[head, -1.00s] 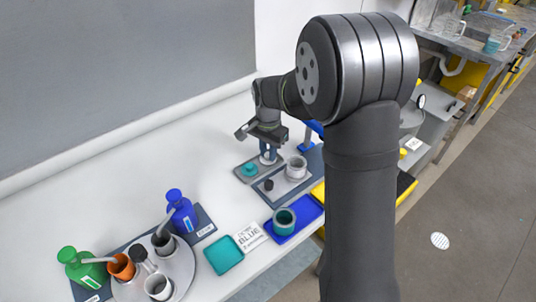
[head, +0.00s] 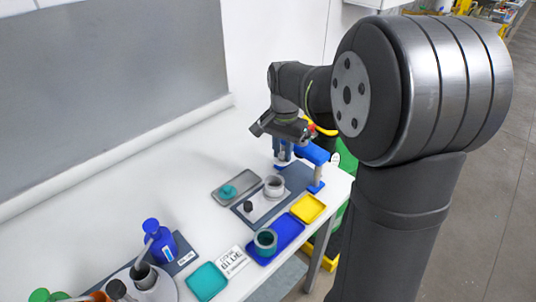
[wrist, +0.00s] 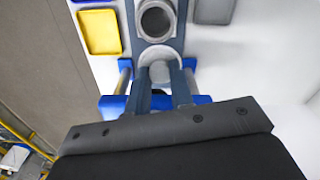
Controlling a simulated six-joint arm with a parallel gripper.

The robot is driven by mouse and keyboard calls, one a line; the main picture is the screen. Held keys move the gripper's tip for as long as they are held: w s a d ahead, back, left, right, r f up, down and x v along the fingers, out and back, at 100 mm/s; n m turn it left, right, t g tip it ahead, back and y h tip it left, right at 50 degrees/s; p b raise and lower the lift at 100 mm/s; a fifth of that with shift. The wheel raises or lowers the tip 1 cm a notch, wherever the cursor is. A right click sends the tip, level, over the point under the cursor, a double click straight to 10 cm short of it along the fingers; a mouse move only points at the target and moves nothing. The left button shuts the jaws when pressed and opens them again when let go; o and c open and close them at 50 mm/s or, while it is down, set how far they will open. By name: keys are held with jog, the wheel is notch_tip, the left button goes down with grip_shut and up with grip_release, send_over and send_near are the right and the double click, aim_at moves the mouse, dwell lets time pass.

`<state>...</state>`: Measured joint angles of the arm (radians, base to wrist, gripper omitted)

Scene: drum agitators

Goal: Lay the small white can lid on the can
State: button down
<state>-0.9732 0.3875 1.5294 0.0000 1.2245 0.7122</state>
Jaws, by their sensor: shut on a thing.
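The can (head: 274,186) is a pale open cylinder, standing upright on a light plate on a dark mat. In the wrist view the can (wrist: 157,20) shows from above with its dark mouth uncovered. My gripper (head: 284,153) is above the table beyond the can, near the blue stand. In the wrist view my gripper (wrist: 162,82) points toward the can, its fingers close together. It is shut on a pale round piece (wrist: 159,71), which looks like the white lid. The fingers hide part of it. The lid and the can look apart.
A blue stand (head: 315,158) is close to my gripper. A grey tray with a teal piece (head: 237,186) lies left of the can. A yellow tray (head: 308,208), a blue tray (head: 282,232) with a teal ring and a black knob (head: 248,206) are nearby.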

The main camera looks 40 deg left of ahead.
jog(key=shift+s+d+f, duration=0.15)
jog(key=shift+s+f, duration=0.75)
jog(key=shift+f, duration=0.15)
jog(key=shift+s+d+f, duration=0.15)
jog(key=shift+s+f, duration=0.7)
jog(key=shift+f, duration=0.2)
jog(key=shift+f, duration=0.3)
dwell(0.5)
jog(key=c, duration=1.2)
grip_release()
jog(key=shift+o, duration=0.5)
jog(key=shift+o, duration=1.2)
jog(key=shift+r, duration=0.2)
